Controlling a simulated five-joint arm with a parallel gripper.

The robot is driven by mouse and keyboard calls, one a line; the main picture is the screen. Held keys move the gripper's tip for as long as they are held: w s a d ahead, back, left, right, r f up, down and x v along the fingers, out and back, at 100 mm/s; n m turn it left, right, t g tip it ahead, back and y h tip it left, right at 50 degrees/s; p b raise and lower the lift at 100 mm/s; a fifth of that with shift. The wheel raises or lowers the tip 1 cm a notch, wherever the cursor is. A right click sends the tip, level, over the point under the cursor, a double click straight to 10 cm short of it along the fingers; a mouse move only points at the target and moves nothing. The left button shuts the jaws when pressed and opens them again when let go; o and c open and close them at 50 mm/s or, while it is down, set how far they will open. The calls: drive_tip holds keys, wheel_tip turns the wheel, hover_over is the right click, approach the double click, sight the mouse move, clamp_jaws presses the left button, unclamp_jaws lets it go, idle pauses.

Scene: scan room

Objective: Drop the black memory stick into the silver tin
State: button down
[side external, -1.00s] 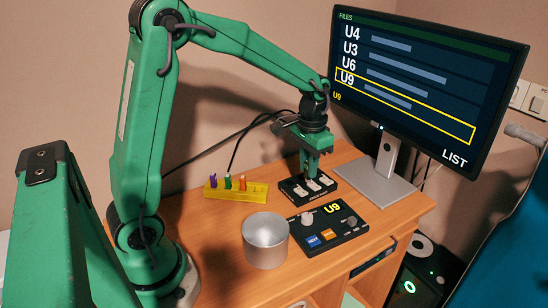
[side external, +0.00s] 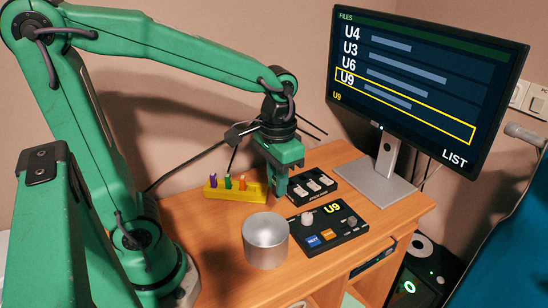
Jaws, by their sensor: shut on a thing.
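The silver tin (side external: 265,254) stands upright on the wooden desk, left of the black control panel. My gripper (side external: 280,192) points down above the desk, behind the tin, between the yellow holder and the black box with white rockers. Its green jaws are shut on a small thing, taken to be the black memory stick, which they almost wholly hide. The yellow holder (side external: 222,194) carries purple, green and orange sticks. Its right end is close to my gripper in the picture.
The black box with white rockers (side external: 311,184) lies right of my gripper. The control panel (side external: 330,232) shows U9 and has coloured buttons. The monitor (side external: 428,85) lists files, with U9 framed and LIST below. Bare desk (side external: 212,232) lies left of the tin.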

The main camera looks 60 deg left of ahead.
drive_tip(key=shift+s+d+r, duration=0.1)
drive_tip(key=shift+s+d, duration=0.05)
drive_tip(key=shift+s, duration=0.45)
drive_tip(key=shift+s+d, duration=0.15)
drive_tip(key=shift+s, duration=0.45)
wheel_tip(320, 180, down, 6)
drive_tip(key=c, duration=1.2)
unclamp_jaws()
wheel_tip(320, 180, up, 8)
